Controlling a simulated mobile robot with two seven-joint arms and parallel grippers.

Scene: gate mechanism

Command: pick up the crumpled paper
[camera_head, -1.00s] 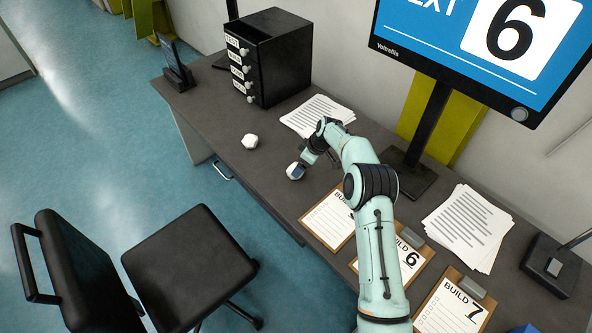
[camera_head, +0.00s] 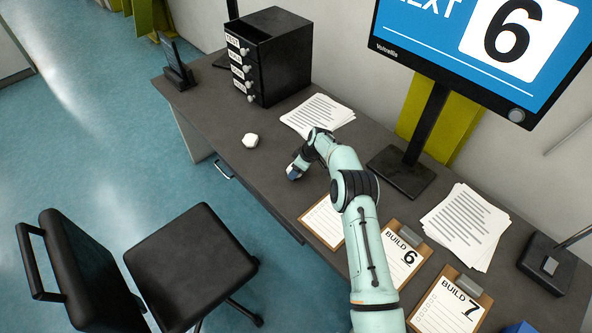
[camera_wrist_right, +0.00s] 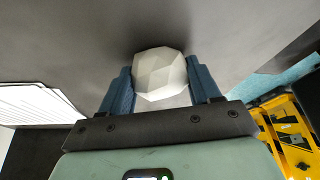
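One crumpled paper (camera_head: 250,141), a white faceted ball, lies on the grey desk (camera_head: 221,116) to the left of my right gripper in the head view. My left gripper is not in view.
A black drawer unit (camera_head: 282,60) stands behind the loose ball. A paper stack (camera_head: 317,113) lies behind my right gripper. Clipboards (camera_head: 325,221) lie in front and to the right. A monitor (camera_head: 455,40) stands at the back right. A chair (camera_head: 190,262) is beside the desk.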

